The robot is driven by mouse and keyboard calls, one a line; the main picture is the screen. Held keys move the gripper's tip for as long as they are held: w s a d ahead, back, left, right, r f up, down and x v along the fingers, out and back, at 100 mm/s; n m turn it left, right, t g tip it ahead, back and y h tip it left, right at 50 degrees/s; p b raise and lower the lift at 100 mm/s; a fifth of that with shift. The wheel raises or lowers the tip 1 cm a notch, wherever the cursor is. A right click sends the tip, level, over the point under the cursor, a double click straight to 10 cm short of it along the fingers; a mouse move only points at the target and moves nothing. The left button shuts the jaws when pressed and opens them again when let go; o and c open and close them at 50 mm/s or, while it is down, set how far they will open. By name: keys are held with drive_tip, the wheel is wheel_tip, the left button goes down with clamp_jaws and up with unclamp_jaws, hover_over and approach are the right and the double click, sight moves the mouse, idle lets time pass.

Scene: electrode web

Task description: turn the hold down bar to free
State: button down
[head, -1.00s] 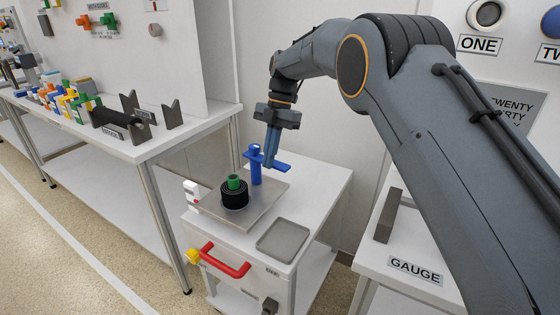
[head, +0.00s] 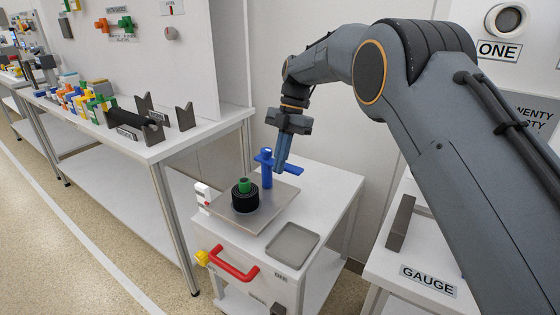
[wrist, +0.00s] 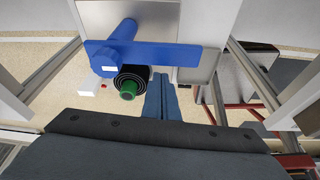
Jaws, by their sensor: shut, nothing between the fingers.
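The blue hold down bar (head: 291,168) lies level across the top of a blue post (head: 267,177) on a grey plate (head: 285,196). Its long arm points right in the head view, and in the wrist view the bar (wrist: 185,54) crosses the upper middle. My gripper (head: 280,171) points down at the long arm, its fingers together with nothing between them. In the wrist view the fingertips (wrist: 161,77) are close to the bar's lower edge; contact cannot be told. A black ringed part with a green core (head: 245,197) stands beside the post, clear of the bar's long arm.
The plate sits on a white cabinet (head: 330,185) with a shallow grey tray (head: 292,244) and a red handle (head: 233,266) in front. A white device (head: 203,193) stands at the plate's left. The left bench holds coloured parts (head: 85,103); the GAUGE table (head: 430,282) is at right.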

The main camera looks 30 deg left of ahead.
wheel_tip(320, 180, up, 10)
drive_tip(key=shift+w+f, duration=0.2)
idle(0.5)
